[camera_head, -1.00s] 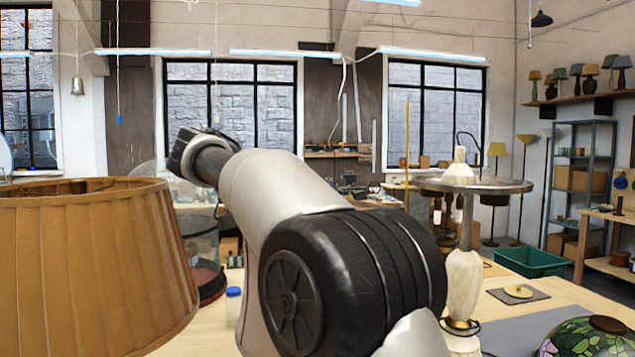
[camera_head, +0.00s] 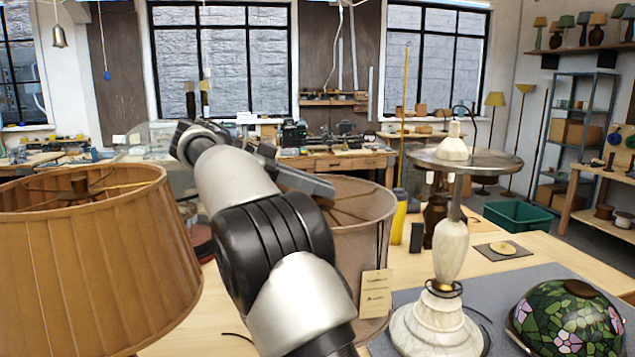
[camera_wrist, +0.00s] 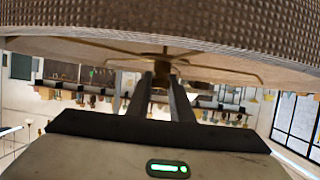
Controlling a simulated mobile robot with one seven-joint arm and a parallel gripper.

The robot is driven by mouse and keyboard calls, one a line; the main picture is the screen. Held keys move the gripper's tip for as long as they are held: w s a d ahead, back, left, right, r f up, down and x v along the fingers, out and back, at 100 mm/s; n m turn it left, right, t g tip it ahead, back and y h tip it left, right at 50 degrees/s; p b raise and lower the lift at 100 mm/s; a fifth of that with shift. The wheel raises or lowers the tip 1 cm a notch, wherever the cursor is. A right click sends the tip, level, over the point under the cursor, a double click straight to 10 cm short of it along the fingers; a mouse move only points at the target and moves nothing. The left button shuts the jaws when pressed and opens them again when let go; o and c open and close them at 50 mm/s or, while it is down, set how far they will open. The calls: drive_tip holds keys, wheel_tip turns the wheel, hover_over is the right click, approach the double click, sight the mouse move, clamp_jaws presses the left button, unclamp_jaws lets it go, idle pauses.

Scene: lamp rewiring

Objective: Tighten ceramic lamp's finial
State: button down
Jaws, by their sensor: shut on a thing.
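In the wrist view, my gripper (camera_wrist: 161,82) is shut on a small brass finial (camera_wrist: 162,58) at the centre of a shade's thin wire spokes. The woven shade (camera_wrist: 160,18) fills the top of that view, which looks upside down. My fingers are hidden in the head view. I cannot see whether the finial is tight.
A tan pleated shade (camera_head: 85,265) stands close on the left. A pale stone lamp (camera_head: 450,255) with a round tray top stands right of the grey-brown shade. A stained-glass shade (camera_head: 568,320) lies at the front right. A brass disc (camera_head: 502,248) sits on a small dark mat.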

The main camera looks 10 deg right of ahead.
drive_tip(key=shift+f, duration=0.25)
drive_tip(key=c, duration=1.6)
unclamp_jaws()
drive_tip(key=shift+o, duration=0.2)
drive_tip(key=shift+r, duration=0.1)
drive_tip(key=shift+b, duration=0.5)
